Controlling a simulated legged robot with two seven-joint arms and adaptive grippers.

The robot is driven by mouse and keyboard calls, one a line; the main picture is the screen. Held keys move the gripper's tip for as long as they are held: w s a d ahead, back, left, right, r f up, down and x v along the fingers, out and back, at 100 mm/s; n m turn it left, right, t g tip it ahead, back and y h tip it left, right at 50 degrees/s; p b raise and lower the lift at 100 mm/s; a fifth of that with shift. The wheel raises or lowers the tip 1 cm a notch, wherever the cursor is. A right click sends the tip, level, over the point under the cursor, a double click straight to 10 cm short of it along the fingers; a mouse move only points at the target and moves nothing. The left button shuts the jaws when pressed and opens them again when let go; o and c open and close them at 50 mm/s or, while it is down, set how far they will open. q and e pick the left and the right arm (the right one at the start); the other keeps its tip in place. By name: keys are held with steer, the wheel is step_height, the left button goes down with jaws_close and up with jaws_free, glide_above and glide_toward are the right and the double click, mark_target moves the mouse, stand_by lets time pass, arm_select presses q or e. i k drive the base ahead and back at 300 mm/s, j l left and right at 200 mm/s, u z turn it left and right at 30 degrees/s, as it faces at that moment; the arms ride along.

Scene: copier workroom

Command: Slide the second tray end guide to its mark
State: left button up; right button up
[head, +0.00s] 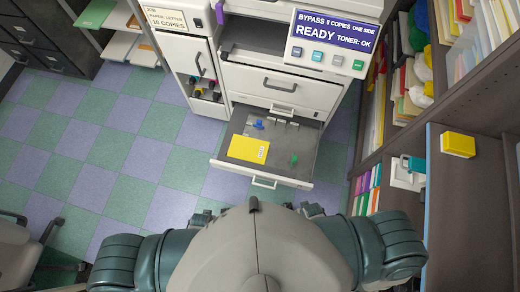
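The paper tray (222,163) is pulled out of the lower front of the copier. A yellow paper stack (249,149) with a small white label lies in its left part. A blue guide (258,124) stands behind the stack, near the tray's back. A green guide (294,159) stands to the right of the stack, apart from it. Any mark on the tray floor is too small to make out. Dark parts that look like my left gripper (204,217) and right gripper (308,209) barely show past my torso, short of the tray. Their fingers are hidden.
The copier panel (330,44) reads READY, TONER: OK. A closed drawer (280,84) is above the tray. A side compartment (205,90) holds small coloured items. Shelves (400,140) stand close on the right, with a yellow box (457,144). The checkered floor at left is clear; a chair (25,250) is at lower left.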

mark_target(295, 158)
steer(key=k+j, duration=0.1)
steer(key=j, duration=0.15)
steer(key=k+j+z, duration=0.4)
steer(key=k, duration=0.3)
steer(key=k+z, duration=0.25)
steer(key=k, duration=0.25)
